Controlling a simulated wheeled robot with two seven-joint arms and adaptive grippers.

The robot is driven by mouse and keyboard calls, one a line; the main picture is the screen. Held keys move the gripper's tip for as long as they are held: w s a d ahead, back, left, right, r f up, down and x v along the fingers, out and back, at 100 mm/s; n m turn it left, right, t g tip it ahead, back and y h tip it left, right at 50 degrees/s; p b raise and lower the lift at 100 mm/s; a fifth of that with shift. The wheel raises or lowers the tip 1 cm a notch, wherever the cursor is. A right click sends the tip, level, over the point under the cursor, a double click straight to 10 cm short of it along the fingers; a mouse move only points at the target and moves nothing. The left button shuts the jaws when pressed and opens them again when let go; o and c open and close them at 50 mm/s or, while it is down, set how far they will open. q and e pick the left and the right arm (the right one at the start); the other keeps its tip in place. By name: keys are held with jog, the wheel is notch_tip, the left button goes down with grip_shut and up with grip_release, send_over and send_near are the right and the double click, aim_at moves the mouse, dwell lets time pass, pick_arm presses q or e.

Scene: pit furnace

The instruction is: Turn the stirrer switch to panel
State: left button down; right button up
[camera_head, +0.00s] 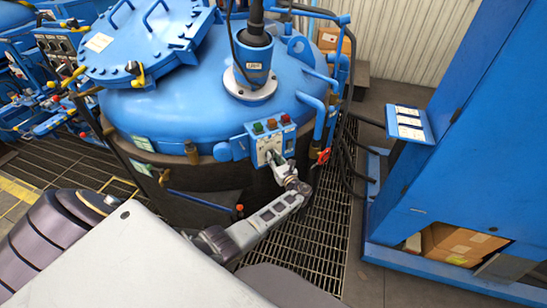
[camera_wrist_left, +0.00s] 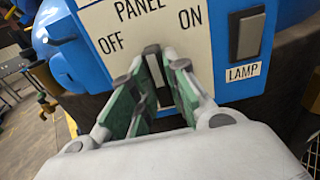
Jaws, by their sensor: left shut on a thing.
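The control box (camera_head: 268,143) is on the side of the blue furnace, with a red, a green and an orange-red button on top. In the left wrist view its white plate (camera_wrist_left: 112,22) reads OFF, PANEL and ON around a dark switch knob (camera_wrist_left: 155,68). My left gripper (camera_head: 275,160) is at the front of the box. In the left wrist view its green-padded fingers (camera_wrist_left: 156,88) are shut on the knob, one on each side. The knob's long side runs roughly toward PANEL; its exact angle is partly hidden by the fingers. My right gripper is not in view.
A rocker switch marked LAMP (camera_wrist_left: 246,36) sits just right of the plate. Pipes and cables (camera_head: 335,110) run down right of the box. A blue cabinet (camera_head: 470,150) stands at the right. Grating floor (camera_head: 310,240) lies below the arm.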

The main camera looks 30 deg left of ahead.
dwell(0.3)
pick_arm(q)
jog(key=c, duration=1.4)
grip_release()
jog(key=shift+v, duration=6.05)
